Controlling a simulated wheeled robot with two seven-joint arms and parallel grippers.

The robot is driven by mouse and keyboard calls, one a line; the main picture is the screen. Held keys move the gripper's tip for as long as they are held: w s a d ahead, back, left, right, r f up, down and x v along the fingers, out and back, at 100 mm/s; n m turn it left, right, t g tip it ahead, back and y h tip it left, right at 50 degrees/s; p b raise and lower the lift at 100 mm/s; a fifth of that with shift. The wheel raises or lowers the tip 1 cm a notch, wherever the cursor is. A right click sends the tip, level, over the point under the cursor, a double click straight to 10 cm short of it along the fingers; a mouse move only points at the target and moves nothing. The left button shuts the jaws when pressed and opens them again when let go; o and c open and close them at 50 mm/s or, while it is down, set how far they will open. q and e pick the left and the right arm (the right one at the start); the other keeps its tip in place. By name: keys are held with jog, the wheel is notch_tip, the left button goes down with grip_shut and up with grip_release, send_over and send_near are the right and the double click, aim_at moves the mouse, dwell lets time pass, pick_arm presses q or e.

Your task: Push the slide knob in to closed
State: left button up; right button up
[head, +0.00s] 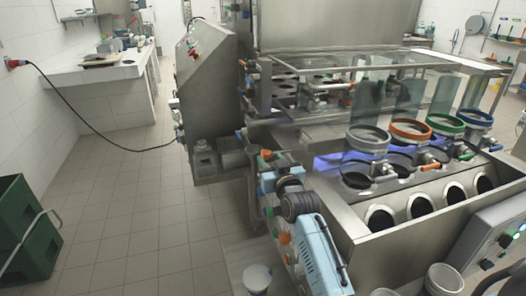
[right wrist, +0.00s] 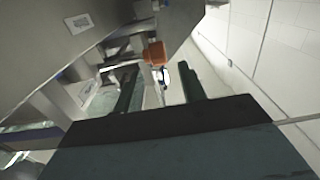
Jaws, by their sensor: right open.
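The slide knob appears to be the small orange knob (head: 266,155) on the near left side of the steel filler. In the right wrist view an orange knob (right wrist: 154,53) shows just beyond the fingertips, roughly in line with the gap between them. My right gripper (right wrist: 158,75) is open with its two dark fingers apart and nothing held between them. In the head view my right gripper (head: 266,170) is small and close to the filler's side, partly hidden among fittings. I cannot tell whether it touches the knob. My left gripper is not in view.
The steel filler (head: 400,235) fills the right side, with several coloured rings and round openings. A slanted control cabinet (head: 205,95) stands behind on the left. A white cup (head: 257,278) is at the bottom. Tiled floor on the left is clear up to green crates (head: 25,230).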

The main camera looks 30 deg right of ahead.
aim_at(266, 153)
jog(key=b+x, duration=0.1)
jog(key=x, duration=0.5)
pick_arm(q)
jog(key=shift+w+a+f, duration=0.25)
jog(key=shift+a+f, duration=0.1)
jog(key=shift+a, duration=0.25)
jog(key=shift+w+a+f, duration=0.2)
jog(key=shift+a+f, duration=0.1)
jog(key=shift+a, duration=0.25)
pick_arm(e)
jog(key=shift+w+d, duration=0.15)
jog(key=shift+w, duration=0.55)
jog(key=shift+c, duration=0.5)
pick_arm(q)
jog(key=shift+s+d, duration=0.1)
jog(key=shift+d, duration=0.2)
pick_arm(e)
grip_shut()
